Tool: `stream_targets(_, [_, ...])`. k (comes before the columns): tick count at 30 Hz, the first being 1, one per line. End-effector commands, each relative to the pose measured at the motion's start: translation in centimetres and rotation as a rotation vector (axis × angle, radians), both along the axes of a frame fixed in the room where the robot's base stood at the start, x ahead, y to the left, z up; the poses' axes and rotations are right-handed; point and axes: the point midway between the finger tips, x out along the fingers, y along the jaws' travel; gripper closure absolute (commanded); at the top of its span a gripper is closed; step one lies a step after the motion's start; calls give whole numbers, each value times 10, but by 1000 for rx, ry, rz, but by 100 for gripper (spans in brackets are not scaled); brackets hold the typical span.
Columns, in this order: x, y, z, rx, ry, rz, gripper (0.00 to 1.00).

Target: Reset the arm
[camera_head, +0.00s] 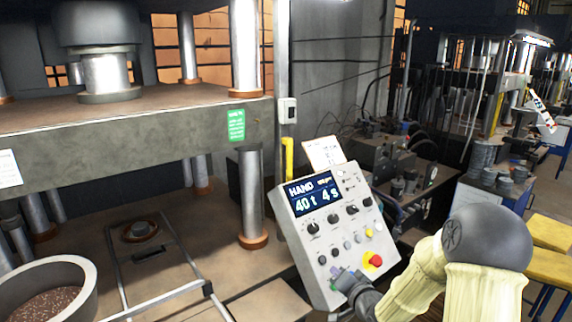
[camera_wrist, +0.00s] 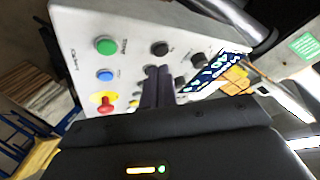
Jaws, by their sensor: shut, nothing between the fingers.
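My arm reaches in from the lower right in the head view. My gripper (camera_head: 342,277) is at the lower part of a tilted grey control panel (camera_head: 290,220), left of its red mushroom button (camera_head: 375,260). In the wrist view the two dark fingers of my gripper (camera_wrist: 157,72) are together, with nothing seen between them. They point at the panel face, between the green button (camera_wrist: 105,46) and the lit display (camera_wrist: 215,72). Whether the fingertips touch the panel I cannot tell. The display in the head view reads "HAND 40 t 4 s".
A large press with steel columns (camera_head: 250,190) fills the left. A white bowl of brown granules (camera_head: 88,278) stands at the lower left. A cluttered machine bench (camera_head: 415,205) is behind the panel. Yellow-topped stools (camera_head: 550,232) stand at the right.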

Motion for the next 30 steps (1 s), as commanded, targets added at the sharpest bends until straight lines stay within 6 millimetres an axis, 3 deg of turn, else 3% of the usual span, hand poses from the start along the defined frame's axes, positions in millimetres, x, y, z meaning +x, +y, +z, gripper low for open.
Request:
stream_targets(8, [-61,-3,-24,-416,303,48,100])
stream_targets(12, [-104,-8,-29,-567,463,93,100])
stream_targets(21, [-214,-8,-27,-743,784,271,100])
stream_targets(24, [-241,-6,-26,-755,852,330,100])
stream_targets(30, [-257,-5,-25,-757,893,369,100])
